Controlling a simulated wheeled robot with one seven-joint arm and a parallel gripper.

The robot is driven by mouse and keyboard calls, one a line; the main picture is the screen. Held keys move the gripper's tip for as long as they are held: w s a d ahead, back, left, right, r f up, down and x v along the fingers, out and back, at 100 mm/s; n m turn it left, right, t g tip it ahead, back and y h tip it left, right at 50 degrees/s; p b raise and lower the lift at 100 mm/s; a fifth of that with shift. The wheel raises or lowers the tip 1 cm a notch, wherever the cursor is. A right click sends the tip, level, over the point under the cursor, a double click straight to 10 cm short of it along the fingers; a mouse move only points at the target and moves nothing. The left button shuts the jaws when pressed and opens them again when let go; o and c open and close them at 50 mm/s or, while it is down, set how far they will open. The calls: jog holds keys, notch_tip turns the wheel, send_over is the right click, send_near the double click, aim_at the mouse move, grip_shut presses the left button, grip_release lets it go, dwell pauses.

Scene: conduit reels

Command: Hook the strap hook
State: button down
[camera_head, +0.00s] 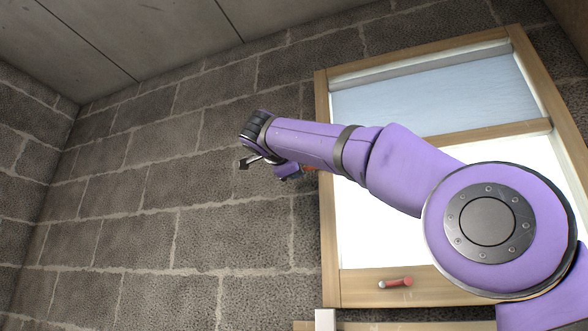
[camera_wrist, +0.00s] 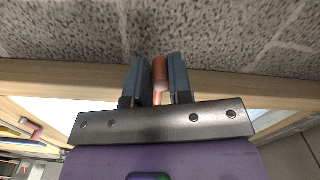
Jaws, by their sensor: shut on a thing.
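My gripper (camera_wrist: 157,62) shows in the wrist view with its two blue-grey fingers closed around a short orange-red cylinder (camera_wrist: 160,71) with a pale end. The cylinder lies in front of the wooden window frame, and whether it is fixed to the frame is hidden. In the head view my gripper (camera_head: 262,161) is seen from the side at the left of the window, and a small bit of red (camera_head: 310,168) shows under my wrist at the frame's left edge. I cannot make out a strap or a hook for certain in either view.
A wooden-framed window (camera_head: 322,225) with a half-lowered pale blind (camera_head: 410,95) fills the right. A red handle (camera_head: 396,283) sits on its bottom rail. A grey block wall (camera_head: 150,190) lies left of it, with open air in front.

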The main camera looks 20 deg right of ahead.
jog(key=c, duration=1.1)
grip_release()
jog(key=shift+s+d+r, duration=0.1)
jog(key=shift+s+r, duration=0.05)
jog(key=shift+r, duration=0.05)
jog(key=shift+o, duration=0.2)
jog(key=v, duration=1)
jog(key=shift+s+a, duration=0.2)
jog(key=shift+a, duration=0.1)
jog(key=shift+f, duration=0.1)
